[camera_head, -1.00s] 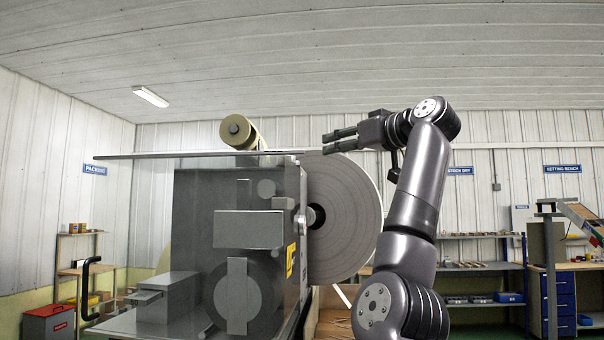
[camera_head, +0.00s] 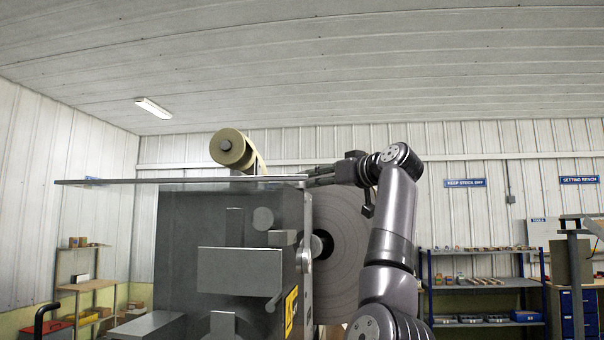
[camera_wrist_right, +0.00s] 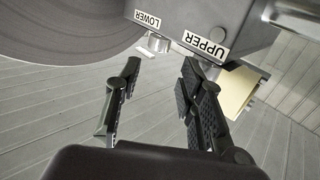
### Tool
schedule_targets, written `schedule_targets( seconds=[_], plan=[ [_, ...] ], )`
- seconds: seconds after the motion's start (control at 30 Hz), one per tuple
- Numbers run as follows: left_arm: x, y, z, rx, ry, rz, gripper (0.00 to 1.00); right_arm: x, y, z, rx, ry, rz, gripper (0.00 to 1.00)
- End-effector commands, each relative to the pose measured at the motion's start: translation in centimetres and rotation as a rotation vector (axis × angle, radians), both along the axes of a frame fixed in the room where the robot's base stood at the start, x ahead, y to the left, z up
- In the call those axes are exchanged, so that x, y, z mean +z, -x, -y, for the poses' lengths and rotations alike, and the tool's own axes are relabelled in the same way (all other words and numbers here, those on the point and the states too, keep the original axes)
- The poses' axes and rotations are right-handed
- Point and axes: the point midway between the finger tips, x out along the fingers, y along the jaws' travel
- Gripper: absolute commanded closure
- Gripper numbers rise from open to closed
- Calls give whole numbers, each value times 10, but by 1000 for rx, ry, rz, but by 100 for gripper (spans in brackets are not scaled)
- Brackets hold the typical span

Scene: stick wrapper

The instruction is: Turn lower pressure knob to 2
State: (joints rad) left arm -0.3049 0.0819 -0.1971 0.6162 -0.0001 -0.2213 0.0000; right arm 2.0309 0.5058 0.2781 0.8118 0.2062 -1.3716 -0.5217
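In the right wrist view, a small silver knob (camera_wrist_right: 157,42) sits beside the LOWER label (camera_wrist_right: 147,19) on the grey machine housing. A second knob (camera_wrist_right: 209,68), partly hidden by a finger, is near the UPPER label (camera_wrist_right: 205,44). The scale marks and pointer of the knobs cannot be read. My right gripper (camera_wrist_right: 163,68) is open and empty, with the lower knob ahead of the gap between its fingers and apart from them. In the head view, the right gripper (camera_head: 312,175) is at the machine's upper right edge. My left gripper is not in view.
The wrapping machine (camera_head: 180,240) fills the lower middle, with a flat top plate (camera_head: 120,182) and a tan roll (camera_head: 229,148) above. A large grey disc (camera_head: 345,240) stands behind my right arm. Shelves (camera_head: 480,283) line the back wall.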

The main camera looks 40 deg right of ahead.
Motion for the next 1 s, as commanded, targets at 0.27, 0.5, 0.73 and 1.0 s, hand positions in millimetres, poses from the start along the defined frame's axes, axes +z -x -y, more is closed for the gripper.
schedule_targets(
  seconds=[0.27, 0.5, 0.73, 1.0],
  plan=[
    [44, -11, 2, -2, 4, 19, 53, 5, -56, 6, 2, 0, -4, 64],
    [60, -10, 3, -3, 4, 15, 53, 3, -80, 9, 1, 0, -1, 64],
    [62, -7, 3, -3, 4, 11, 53, 0, -86, 9, 0, 1, 0, 64],
    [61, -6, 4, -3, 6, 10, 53, 0, -86, 9, 0, 1, 0, 70]
  ],
)
